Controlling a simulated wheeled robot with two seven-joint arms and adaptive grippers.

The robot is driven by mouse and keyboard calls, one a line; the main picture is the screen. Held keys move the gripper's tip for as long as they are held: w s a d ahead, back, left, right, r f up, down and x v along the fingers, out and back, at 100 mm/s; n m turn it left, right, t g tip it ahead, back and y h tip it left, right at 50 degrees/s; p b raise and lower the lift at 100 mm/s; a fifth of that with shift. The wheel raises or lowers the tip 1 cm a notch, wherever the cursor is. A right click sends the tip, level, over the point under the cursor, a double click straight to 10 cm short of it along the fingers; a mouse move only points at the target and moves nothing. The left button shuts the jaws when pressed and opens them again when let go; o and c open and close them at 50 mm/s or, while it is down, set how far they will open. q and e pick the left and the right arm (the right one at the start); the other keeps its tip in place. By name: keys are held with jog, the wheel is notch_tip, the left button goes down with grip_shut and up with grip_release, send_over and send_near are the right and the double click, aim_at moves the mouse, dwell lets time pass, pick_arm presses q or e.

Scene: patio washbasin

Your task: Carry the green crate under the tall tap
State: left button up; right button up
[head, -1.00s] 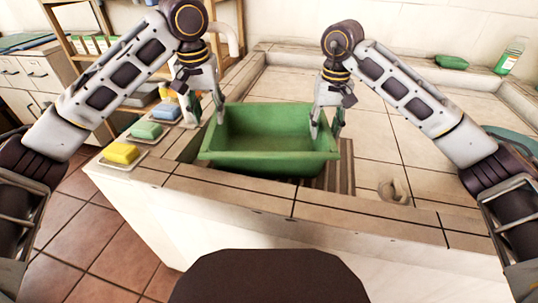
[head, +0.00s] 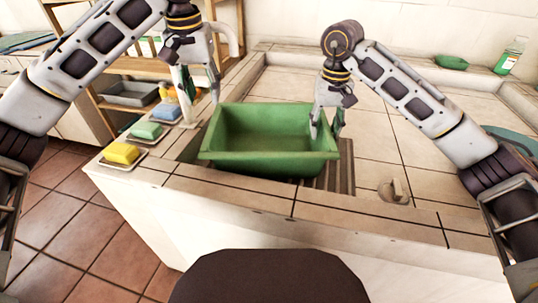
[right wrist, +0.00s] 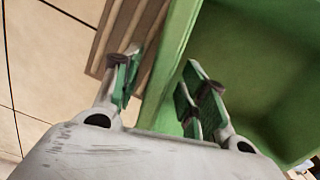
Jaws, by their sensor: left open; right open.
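The green crate (head: 265,164) sits upright and empty on the tiled counter, partly over a slatted strip (head: 345,170). My right gripper (head: 326,130) is open at the crate's right rim. In the right wrist view its fingers (right wrist: 160,90) stand on either side of the crate's rim (right wrist: 172,62); contact is unclear. My left gripper (head: 201,103) is open and empty, raised beyond the crate's left rim. A pale curved pipe (head: 233,38), apparently the tall tap, shows behind the left gripper; its lower part is hidden.
Yellow (head: 122,153), green (head: 146,130) and blue (head: 166,112) blocks lie on small trays along the counter's left edge. A small stone-coloured fitting (head: 395,191) stands right of the crate. A bottle (head: 510,56) and green dish (head: 452,62) stand at the back right. Tiles between are clear.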

jog(key=shift+r, duration=0.2)
dwell(0.4)
notch_tip(320, 180, up, 12)
jog(key=shift+f, duration=0.25)
dwell(1.0)
dwell(0.5)
notch_tip(320, 180, up, 21)
jog(key=p, duration=2.1)
jog(key=shift+r+p, duration=0.6)
